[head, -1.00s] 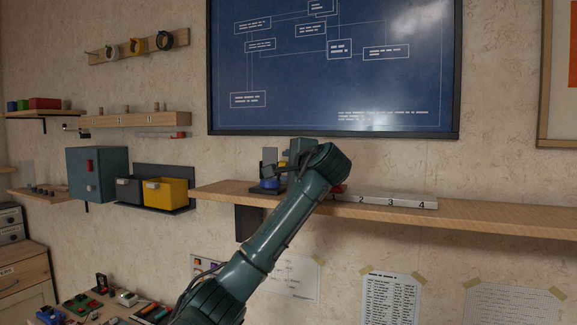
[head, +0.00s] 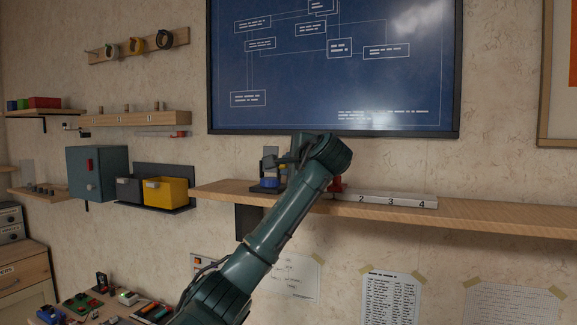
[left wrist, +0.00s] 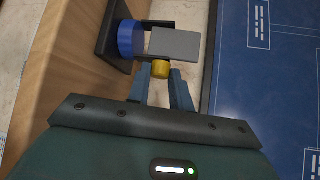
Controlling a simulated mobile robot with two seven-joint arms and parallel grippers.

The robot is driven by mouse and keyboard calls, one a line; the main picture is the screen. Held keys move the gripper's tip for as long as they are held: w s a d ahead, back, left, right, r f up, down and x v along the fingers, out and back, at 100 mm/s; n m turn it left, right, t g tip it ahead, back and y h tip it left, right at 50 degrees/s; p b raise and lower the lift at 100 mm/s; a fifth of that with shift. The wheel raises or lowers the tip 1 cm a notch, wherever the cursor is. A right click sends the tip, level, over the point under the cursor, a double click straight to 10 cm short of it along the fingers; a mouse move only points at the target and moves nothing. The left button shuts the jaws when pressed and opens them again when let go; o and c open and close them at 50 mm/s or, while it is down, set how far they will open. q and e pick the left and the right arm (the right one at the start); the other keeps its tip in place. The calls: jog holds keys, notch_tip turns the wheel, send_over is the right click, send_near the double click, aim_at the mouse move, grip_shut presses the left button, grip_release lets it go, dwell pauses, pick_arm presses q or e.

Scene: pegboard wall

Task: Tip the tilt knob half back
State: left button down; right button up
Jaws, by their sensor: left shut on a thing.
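The tilt knob (left wrist: 160,69) is a small yellow knob beside a grey plate (left wrist: 175,45) in the left wrist view. The plate joins a blue round part (left wrist: 131,38) on a dark base. In the head view this device, with its blue part (head: 269,182), stands at the left end of the wooden shelf, partly hidden by my arm. My left gripper (left wrist: 160,80) is shut on the yellow knob, one finger on each side of it. My right gripper is in neither view.
The wooden shelf (head: 480,214) runs right, with a numbered grey strip (head: 390,201) and a red object (head: 338,185) just right of my arm. A blue board (head: 335,70) hangs close above. A yellow bin (head: 166,192) is mounted to the left.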

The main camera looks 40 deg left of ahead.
pick_arm(q)
jog(key=shift+w+r+m+g+h, duration=0.1)
jog(key=shift+r+m+g+h, duration=0.05)
jog(key=shift+m+g+h, duration=0.45)
jog(key=shift+w+r+m+g+h, duration=0.1)
jog(key=shift+r+m+g+h, duration=0.05)
jog(key=shift+m+g+h, duration=0.4)
jog(key=shift+g, duration=0.25)
jog(key=c, duration=1.3)
grip_release()
jog(key=shift+o, duration=0.2)
jog(key=b+v, duration=0.5)
jog(key=v, duration=0.8)
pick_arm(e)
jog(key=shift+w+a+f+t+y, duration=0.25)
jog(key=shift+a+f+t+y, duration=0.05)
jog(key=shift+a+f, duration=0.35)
pick_arm(q)
jog(key=shift+s, duration=0.15)
